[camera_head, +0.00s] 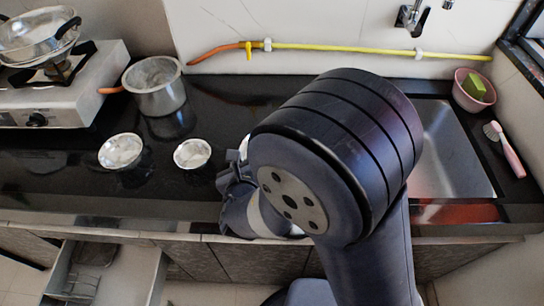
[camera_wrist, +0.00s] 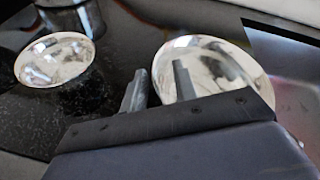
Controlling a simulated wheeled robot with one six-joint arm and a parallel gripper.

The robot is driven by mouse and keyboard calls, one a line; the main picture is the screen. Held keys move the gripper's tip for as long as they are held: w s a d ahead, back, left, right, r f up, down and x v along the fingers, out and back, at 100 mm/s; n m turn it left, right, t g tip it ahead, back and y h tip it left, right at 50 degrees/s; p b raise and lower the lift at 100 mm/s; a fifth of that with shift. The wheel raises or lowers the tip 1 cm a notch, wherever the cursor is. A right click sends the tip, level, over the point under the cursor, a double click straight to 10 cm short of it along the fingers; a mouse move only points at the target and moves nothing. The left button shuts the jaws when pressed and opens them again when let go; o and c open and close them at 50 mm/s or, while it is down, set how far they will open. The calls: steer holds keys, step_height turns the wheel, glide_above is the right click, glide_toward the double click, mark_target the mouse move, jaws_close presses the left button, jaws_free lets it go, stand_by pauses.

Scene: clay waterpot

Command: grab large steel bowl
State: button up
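A shiny steel bowl (camera_wrist: 228,62) is at the right in the wrist view, close in front of my gripper (camera_wrist: 160,84). The fingers are apart: the right one overlaps the bowl's interior, the left one lies just outside its left rim. I cannot tell whether either touches it. The bowl's near side is hidden by my gripper. In the head view my arm covers this area, and only a pale sliver shows beside it. A second steel bowl (camera_wrist: 55,60) stands to the left in the wrist view. The head view shows two smaller-looking bowls, left (camera_head: 121,151) and right (camera_head: 192,154).
A steel pot (camera_head: 155,88) stands behind the bowls. A stove (camera_head: 75,95) with a pan (camera_head: 38,38) is at the far left. The sink (camera_head: 450,150), a pink tub (camera_head: 473,90) and a pink brush (camera_head: 505,150) are at the right. An open drawer (camera_head: 110,275) is below.

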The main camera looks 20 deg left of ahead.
jaws_close()
stand_by(0.3)
